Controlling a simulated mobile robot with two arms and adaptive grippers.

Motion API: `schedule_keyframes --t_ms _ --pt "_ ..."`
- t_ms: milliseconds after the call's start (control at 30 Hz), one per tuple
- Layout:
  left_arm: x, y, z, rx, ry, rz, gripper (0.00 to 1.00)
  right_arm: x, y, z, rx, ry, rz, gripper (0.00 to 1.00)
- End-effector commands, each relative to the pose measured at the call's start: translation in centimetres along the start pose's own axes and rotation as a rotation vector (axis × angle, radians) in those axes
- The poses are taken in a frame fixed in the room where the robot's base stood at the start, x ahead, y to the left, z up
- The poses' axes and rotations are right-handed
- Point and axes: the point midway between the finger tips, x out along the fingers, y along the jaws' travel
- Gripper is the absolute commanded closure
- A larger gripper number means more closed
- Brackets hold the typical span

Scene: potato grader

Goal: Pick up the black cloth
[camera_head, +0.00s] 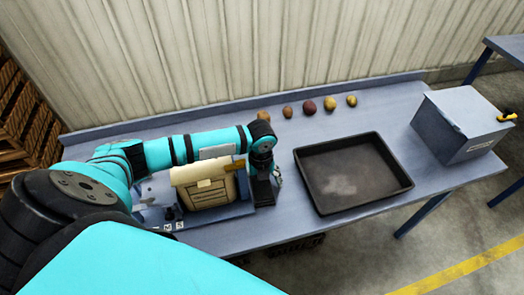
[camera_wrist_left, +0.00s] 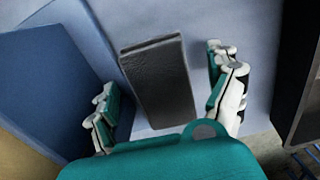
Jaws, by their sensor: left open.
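The black cloth (camera_wrist_left: 160,80) is a dark, folded rectangle lying on the blue-grey table. In the left wrist view it lies between the two fingers of my left gripper (camera_wrist_left: 170,100), with a gap visible on each side. The gripper is open and not closed on it. In the head view my left gripper (camera_head: 272,176) points down at the table between the beige-topped unit and the black tray. The cloth (camera_head: 263,193) shows there as a dark patch, partly hidden by the gripper. My right gripper is not in view.
A shallow black tray (camera_head: 398,190) stands right of the gripper. A beige-topped unit (camera_head: 202,172) on a blue base stands close on the left. Several potatoes (camera_head: 310,106) lie in a row at the back. A grey-blue box (camera_head: 462,122) stands at the right end.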

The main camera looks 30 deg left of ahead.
Motion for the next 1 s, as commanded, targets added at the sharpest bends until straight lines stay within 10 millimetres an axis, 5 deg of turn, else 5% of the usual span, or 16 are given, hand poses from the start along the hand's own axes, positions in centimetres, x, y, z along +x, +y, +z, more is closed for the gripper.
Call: schedule_keyframes --t_ms 233,667,1000 --pt "0.04 0.01 -0.02 0.0 0.0 0.0 0.13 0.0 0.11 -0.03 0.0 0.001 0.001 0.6" --pt "0.08 -0.18 -0.12 0.002 0.002 -0.005 0.69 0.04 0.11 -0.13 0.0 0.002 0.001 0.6" --pt "0.1 -0.28 -0.28 0.003 0.004 -0.008 0.69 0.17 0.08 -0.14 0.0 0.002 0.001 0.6"
